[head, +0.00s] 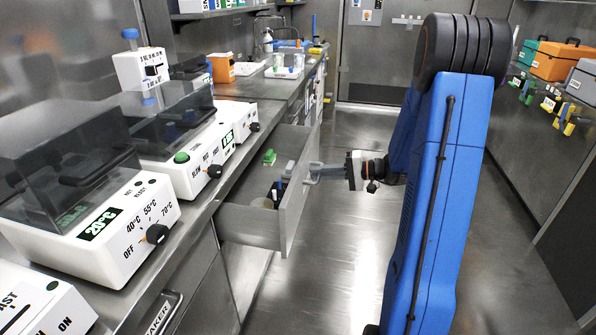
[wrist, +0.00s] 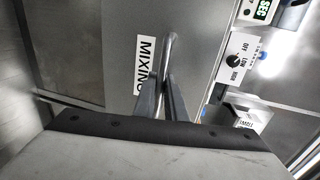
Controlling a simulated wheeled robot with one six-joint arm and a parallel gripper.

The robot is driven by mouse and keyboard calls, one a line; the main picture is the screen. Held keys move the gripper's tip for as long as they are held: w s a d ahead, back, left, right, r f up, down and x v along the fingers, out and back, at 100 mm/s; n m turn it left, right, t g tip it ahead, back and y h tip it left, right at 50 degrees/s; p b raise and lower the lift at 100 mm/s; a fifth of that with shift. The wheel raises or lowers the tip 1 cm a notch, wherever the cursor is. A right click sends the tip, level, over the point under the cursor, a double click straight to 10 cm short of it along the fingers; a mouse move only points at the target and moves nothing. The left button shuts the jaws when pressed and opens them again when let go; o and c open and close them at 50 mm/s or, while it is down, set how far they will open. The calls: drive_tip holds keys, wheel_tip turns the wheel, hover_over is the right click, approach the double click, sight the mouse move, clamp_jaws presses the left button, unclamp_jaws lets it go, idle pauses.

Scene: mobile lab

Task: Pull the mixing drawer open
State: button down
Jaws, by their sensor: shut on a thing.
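The mixing drawer (head: 291,200) stands pulled out from under the left bench in the head view. A green item and some dark and pale items show inside it. In the wrist view its grey front (wrist: 95,45) carries a "MIXING" label (wrist: 145,65) and a metal bar handle (wrist: 170,55). My gripper (head: 314,172) is at the outer face of the drawer front. In the wrist view my gripper (wrist: 163,85) has its two fingers closed around the handle. The exact contact is partly hidden by the fingers.
White machines with dials (head: 105,225) line the left bench. A lower drawer handle (head: 163,312) juts out at the bottom left. An orange case (head: 562,61) and other boxes sit on the right. The floor (head: 335,255) between is clear. A door (head: 385,60) closes the far end.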

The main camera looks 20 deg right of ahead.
drive_tip(key=f+v, duration=0.1)
drive_tip(key=v, duration=0.6)
drive_tip(key=shift+f, duration=0.3)
drive_tip(key=shift+s+d, duration=0.1)
drive_tip(key=shift+d, duration=0.05)
drive_tip(key=c, duration=1.8)
unclamp_jaws()
drive_tip(key=v, duration=1.7)
drive_tip(key=shift+s+d, duration=0.1)
drive_tip(key=shift+d, duration=0.05)
